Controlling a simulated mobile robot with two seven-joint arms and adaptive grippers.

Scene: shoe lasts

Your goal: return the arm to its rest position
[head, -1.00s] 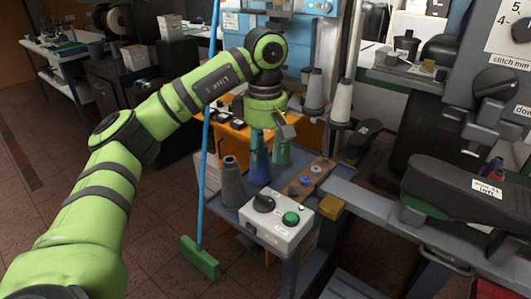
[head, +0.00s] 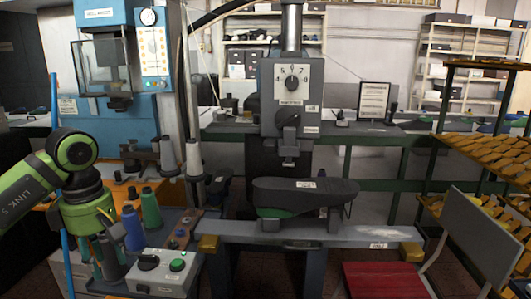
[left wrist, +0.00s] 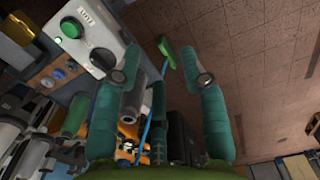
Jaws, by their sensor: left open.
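My left arm comes in at the left edge of the head view, its green wrist bent downward. My left gripper (head: 106,222) is low at the left, beside the thread cones; its fingers are partly hidden there. My right gripper is in neither view.
A blue cone (head: 132,229) and a green cone (head: 150,208) stand close to the gripper. A press with a dark shoe-shaped piece (head: 305,193) fills the middle. A chair with a red seat (head: 385,280) and a shoe-last rack (head: 485,150) are at the right.

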